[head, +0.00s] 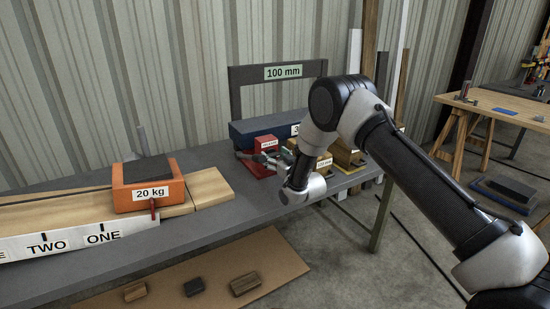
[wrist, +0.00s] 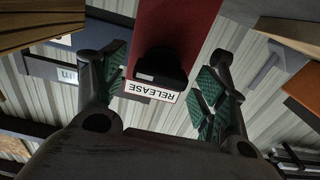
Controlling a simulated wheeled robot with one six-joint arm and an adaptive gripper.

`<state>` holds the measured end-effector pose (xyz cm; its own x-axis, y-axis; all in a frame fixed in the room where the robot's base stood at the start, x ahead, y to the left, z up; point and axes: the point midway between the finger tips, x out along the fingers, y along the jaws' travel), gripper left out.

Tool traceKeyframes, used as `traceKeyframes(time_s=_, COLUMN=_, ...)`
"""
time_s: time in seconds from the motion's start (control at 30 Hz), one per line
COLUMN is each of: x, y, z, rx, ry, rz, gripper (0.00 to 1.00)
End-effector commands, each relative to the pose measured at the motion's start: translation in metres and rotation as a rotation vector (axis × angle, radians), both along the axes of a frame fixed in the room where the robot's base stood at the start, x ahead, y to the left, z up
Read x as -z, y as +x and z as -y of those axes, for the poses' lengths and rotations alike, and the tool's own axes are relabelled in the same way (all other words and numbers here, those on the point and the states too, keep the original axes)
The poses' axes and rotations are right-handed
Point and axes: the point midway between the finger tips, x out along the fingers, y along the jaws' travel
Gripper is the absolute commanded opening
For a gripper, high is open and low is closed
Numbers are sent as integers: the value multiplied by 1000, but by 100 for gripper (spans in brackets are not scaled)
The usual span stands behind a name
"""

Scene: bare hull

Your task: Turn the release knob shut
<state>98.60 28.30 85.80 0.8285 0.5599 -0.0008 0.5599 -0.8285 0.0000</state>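The release knob (wrist: 162,68) is black and sits on a red block (wrist: 178,18) in the wrist view. A white label reading RELEASE, upside down in this view, shows at its near edge. My gripper (wrist: 163,72) is open, with one green-padded finger on each side of the knob and a visible gap to it. In the head view, my gripper (head: 264,158) is at the red block (head: 264,143) on the grey bench. The knob itself cannot be made out there. I cannot tell from these frames how far the knob is turned.
Yellow blocks (head: 347,154) and a blue block (head: 262,127) stand close around the red block. A grey frame marked 100 mm (head: 235,95) rises behind. An orange 20 kg weight (head: 172,190) rests on wooden boards (head: 208,186) to the left. Bare bench (head: 235,218) lies in front.

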Motion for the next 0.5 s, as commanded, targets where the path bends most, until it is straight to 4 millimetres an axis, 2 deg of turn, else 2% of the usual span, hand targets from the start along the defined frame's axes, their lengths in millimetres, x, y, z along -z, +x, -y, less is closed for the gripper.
traceKeyframes(time_s=0.03, x=0, y=0, z=0, rx=0, ry=0, rz=0, gripper=64)
traceKeyframes(time_s=0.23, x=0, y=0, z=0, rx=0, ry=0, rz=0, gripper=28)
traceKeyframes(time_s=0.5, x=0, y=0, z=0, rx=0, ry=-9, rz=8, gripper=26)
